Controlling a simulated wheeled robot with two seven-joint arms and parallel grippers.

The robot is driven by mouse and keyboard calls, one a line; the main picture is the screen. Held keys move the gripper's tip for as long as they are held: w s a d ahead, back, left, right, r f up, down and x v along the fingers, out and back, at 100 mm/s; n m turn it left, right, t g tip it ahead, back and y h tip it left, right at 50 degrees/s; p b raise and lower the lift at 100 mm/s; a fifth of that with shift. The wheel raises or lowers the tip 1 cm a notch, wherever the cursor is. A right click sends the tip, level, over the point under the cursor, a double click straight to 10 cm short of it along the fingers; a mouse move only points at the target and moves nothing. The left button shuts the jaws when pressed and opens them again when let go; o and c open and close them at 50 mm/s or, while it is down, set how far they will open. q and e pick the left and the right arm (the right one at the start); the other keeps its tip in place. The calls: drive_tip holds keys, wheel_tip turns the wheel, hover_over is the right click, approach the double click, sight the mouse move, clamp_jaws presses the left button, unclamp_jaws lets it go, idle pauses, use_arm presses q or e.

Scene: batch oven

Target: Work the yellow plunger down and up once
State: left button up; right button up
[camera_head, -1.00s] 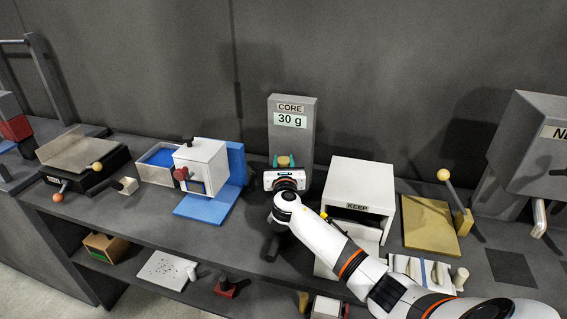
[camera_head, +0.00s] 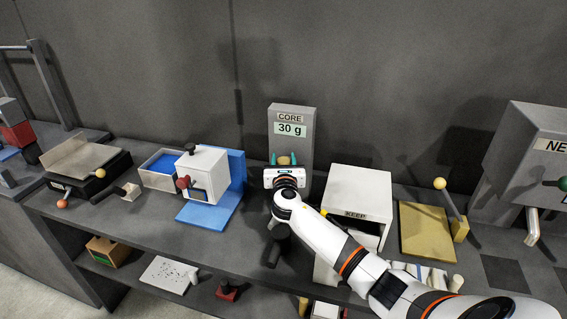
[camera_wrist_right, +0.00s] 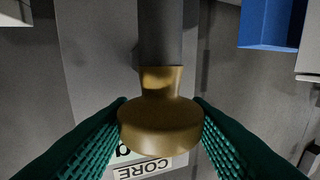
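The yellow plunger (camera_head: 284,160) is a brass-yellow knob in front of the grey tower (camera_head: 306,148) labelled CORE and 30 g. In the right wrist view its round head (camera_wrist_right: 160,127) fills the middle, with a narrow neck and a dark grey shaft (camera_wrist_right: 160,35) behind it. My right gripper (camera_head: 284,159) has its two green fingers on opposite sides of the knob, apparently touching it. They also show in the right wrist view (camera_wrist_right: 161,112). The white gripper body hides the shaft and the tower's lower part in the head view. My left gripper is not in view.
A white box (camera_head: 372,188) labelled KEEP stands right of my arm. A white press on a blue base (camera_head: 207,213) stands to the left. A tan board (camera_head: 424,236) with a yellow-balled lever (camera_head: 439,184) lies further right. Bare bench top shows between the blue base and my arm.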

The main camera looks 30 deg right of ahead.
drive_tip(key=shift+o, duration=1)
drive_tip(key=shift+f, duration=0.1)
drive_tip(key=shift+a, duration=0.1)
drive_tip(key=shift+s+a+f, duration=0.15)
drive_tip(key=shift+s+a, duration=0.1)
drive_tip(key=shift+s, duration=0.2)
drive_tip(key=b+v, duration=0.1)
drive_tip(key=v, duration=1)
drive_tip(key=shift+d, duration=0.1)
